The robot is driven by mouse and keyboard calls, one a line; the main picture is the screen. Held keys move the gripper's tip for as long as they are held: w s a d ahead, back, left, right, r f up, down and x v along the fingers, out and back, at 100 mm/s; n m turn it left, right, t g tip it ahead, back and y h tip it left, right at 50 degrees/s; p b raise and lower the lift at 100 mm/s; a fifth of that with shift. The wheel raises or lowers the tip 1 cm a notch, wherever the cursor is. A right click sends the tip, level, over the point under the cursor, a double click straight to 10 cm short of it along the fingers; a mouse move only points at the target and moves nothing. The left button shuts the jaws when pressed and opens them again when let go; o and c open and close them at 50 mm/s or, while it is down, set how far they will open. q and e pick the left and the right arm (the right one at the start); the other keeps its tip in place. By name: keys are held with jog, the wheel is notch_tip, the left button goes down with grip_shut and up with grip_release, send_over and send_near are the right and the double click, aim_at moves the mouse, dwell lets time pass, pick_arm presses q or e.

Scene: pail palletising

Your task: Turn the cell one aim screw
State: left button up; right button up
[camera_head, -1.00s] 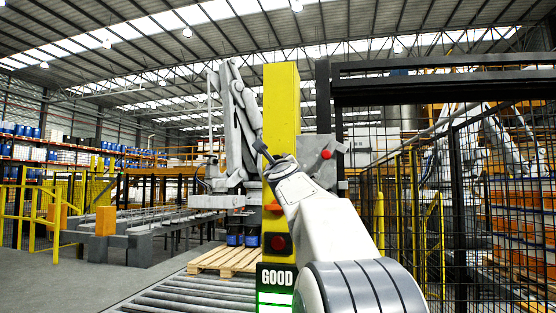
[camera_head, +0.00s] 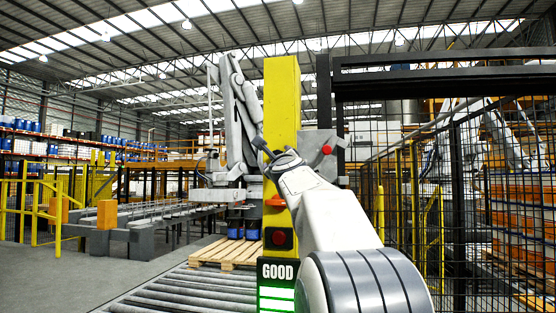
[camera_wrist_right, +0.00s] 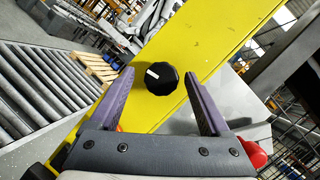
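A round black knob (camera_wrist_right: 161,78) with a white mark is on the face of a yellow post, seen in the right wrist view; I take it to be the aim screw. My right gripper (camera_wrist_right: 160,74) is open, with one finger on each side of the knob and gaps visible between them. In the head view the yellow post (camera_head: 282,100) stands ahead, and my right gripper (camera_head: 266,150) is at its face; the knob cannot be made out there. My left gripper is not in view.
A grey box with a red button (camera_head: 327,150) is beside the post. A lit "GOOD" panel (camera_head: 278,271) is low on the post. A roller conveyor (camera_head: 165,293) and wooden pallet (camera_head: 222,253) with blue pails (camera_head: 236,228) lie left. A black mesh fence (camera_head: 470,220) stands right.

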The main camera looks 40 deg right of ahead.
jog(key=b+v, duration=0.3)
jog(key=v, duration=0.7)
jog(key=shift+s+a, duration=0.15)
jog(key=shift+s, duration=0.05)
jog(key=shift+f, duration=0.1)
